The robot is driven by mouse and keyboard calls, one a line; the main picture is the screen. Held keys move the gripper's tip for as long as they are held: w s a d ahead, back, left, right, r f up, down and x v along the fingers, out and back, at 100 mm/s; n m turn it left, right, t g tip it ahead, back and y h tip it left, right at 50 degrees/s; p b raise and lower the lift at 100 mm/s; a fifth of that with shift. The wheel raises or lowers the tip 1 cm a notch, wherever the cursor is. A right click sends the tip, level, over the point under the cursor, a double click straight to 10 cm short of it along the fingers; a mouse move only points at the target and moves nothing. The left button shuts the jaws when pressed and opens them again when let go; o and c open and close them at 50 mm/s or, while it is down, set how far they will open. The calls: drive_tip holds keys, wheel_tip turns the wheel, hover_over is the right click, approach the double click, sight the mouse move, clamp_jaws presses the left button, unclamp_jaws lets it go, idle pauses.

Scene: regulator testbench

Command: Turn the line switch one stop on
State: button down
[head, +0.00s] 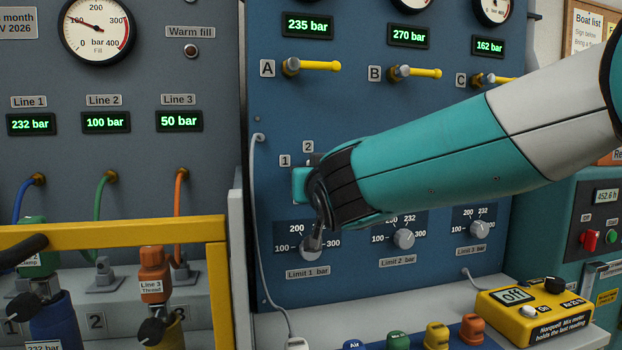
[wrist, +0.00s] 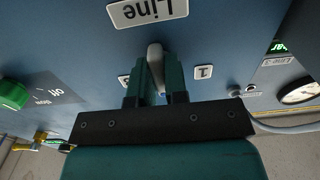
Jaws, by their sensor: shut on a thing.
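The line switch shows in the wrist view as a pale grey lever (wrist: 155,55) on the blue panel, beneath an upside-down plate reading "Line" (wrist: 148,10). My gripper (wrist: 157,82) has its two green fingers shut on the lever, one on each side. A plate marked 1 (wrist: 203,72) is to the right of the fingers; another plate to the left is partly hidden by a finger. In the head view my gripper (head: 304,185) is against the panel and hides the switch. Plates 1 (head: 285,160) and 2 (head: 308,146) show above it. Which stop the lever points at is unclear.
The Limit 1 knob (head: 312,246) is close below my gripper, with the Limit 2 knob (head: 403,238) to its right. Yellow valve handle A (head: 318,66) is above. A white cable (head: 258,210) hangs to the left. A yellow meter (head: 535,312) lies on the ledge.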

drive_tip(key=c, duration=1.1)
unclamp_jaws()
drive_tip(key=shift+c, duration=0.2)
drive_tip(key=shift+s, duration=0.15)
drive_tip(key=b+v, duration=0.3)
drive_tip(key=v, duration=1.4)
drive_tip(key=shift+s+r, duration=0.1)
